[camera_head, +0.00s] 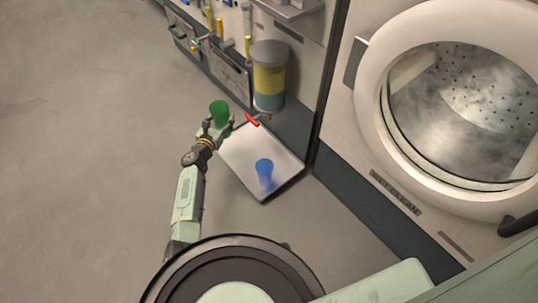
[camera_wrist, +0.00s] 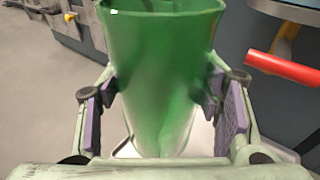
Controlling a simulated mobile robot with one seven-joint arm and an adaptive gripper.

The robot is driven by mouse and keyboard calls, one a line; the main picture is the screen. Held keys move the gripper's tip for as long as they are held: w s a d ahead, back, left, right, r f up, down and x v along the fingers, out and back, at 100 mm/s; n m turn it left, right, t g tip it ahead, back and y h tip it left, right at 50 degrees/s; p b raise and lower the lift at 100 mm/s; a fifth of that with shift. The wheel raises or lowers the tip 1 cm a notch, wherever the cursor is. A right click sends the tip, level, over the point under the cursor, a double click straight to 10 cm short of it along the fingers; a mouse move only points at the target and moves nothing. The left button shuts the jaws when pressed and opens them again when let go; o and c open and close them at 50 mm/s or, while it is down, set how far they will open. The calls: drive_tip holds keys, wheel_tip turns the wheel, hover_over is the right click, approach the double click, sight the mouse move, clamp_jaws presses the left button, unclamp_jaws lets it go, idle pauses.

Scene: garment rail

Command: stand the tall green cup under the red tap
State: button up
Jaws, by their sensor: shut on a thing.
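The tall green cup (camera_head: 219,112) is upright in my gripper (camera_head: 217,129), at the upper left of the tray in the head view. In the wrist view the green cup (camera_wrist: 162,75) fills the middle, with a purple-padded finger on each side of it, and my gripper (camera_wrist: 165,105) is shut on it. The red tap (camera_head: 252,119) juts out below a yellow-filled tank, to the right of the cup. In the wrist view the red tap handle (camera_wrist: 284,68) is at the right, apart from the cup.
A light tray (camera_head: 240,168) lies below the tap, with a blue cup (camera_head: 265,169) standing on it. The tank (camera_head: 269,78) is on the wall panel. A round-doored machine (camera_head: 455,105) stands at the right. The floor (camera_head: 80,150) at the left is clear.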

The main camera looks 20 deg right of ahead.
drive_tip(key=s+d+f+m+g+h+b, duration=0.2)
drive_tip(key=s+d+f+m+g+h, duration=0.15)
drive_tip(key=s+f, duration=0.8)
drive_tip(key=f+b+x, duration=0.1)
drive_tip(key=b+x, duration=0.2)
drive_tip(key=x, duration=0.3)
drive_tip(key=s+f+b+x, duration=0.1)
drive_tip(key=b+x, duration=0.3)
drive_tip(key=x, duration=0.2)
drive_tip(key=s+f+b+x, duration=0.1)
drive_tip(key=b+x, duration=0.3)
drive_tip(key=x, duration=0.2)
drive_tip(key=shift+d+f, duration=0.3)
drive_tip(key=shift+d, duration=0.15)
drive_tip(key=shift+f+b, duration=0.3)
drive_tip(key=shift+b, duration=0.2)
drive_tip(key=o, duration=1.2)
drive_tip(key=shift+r, duration=0.1)
drive_tip(key=shift+r, duration=0.1)
